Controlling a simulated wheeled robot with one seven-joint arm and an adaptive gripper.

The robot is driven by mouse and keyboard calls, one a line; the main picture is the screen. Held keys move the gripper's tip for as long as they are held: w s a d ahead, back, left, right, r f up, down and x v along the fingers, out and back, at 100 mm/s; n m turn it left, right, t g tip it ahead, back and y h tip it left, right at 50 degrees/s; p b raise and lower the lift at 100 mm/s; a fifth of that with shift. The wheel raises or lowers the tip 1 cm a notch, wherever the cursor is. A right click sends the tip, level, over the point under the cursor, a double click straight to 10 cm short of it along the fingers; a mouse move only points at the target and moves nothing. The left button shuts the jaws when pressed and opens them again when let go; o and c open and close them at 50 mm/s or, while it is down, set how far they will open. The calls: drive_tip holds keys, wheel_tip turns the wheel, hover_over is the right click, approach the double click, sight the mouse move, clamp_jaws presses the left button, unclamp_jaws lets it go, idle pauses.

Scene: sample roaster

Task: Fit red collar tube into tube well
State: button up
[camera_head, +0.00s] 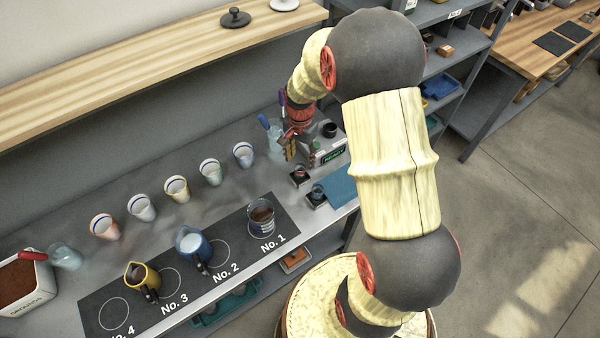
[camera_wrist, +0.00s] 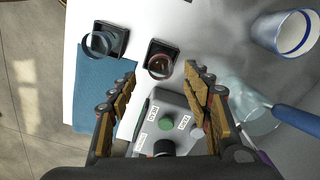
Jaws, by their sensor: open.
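The red collar tube (camera_wrist: 160,66) shows in the wrist view as a clear round rim with a reddish ring, at a black square block (camera_wrist: 163,47). How deep it sits there cannot be told. In the head view the red collar tube (camera_head: 299,172) is small, below my gripper. My gripper (camera_wrist: 160,72) is open and empty, and its fingers appear on either side of the tube's line of sight, apart from it. In the head view my gripper (camera_head: 289,146) hangs above the counter beside the grey device. No separate tube well can be made out.
A grey device (camera_wrist: 165,118) with a green button lies between the fingers in view. A clear vessel with a blue-handled tool (camera_wrist: 295,118) and a white cup (camera_wrist: 285,32) are to the right.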

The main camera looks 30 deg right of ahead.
sight(300, 168)
wheel_tip(300, 168, down, 7)
drive_tip(key=shift+r+b, duration=0.2)
drive_tip(key=shift+b, duration=0.6)
drive_tip(key=shift+c, duration=0.8)
drive_tip(key=c, duration=1.1)
drive_tip(key=shift+r, duration=0.25)
